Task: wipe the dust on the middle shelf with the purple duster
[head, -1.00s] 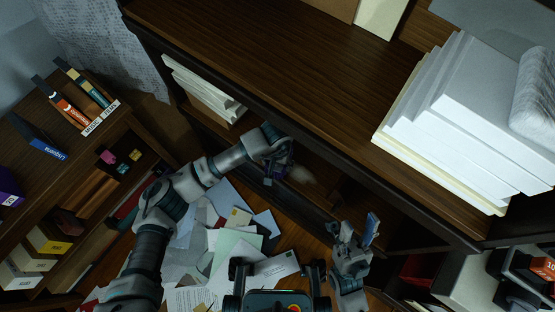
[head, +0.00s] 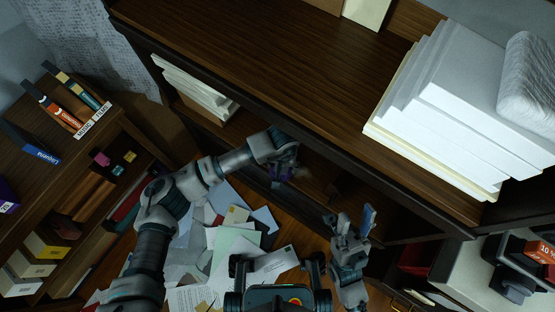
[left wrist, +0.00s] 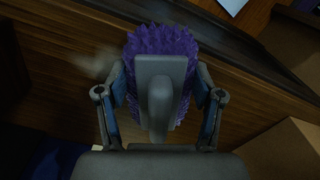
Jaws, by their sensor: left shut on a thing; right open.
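The purple duster (left wrist: 160,45) fills the middle of the left wrist view, its grey handle between the fingers of my left gripper (left wrist: 160,105). My left gripper (head: 282,172) is shut on it and reaches into the middle shelf (head: 315,170) in the head view, where a little purple shows. A pale, hazy dust patch (left wrist: 85,60) lies on the wood left of the duster in the left wrist view. Whether the bristles touch the shelf is unclear. My right gripper (head: 355,222) is open and empty in front of the shelf unit.
The upper shelf board (head: 270,60) overhangs the left gripper. It holds a stack of white paper (head: 450,110) at right. Loose papers (head: 225,235) cover the floor. A low bookcase (head: 75,190) stands at left.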

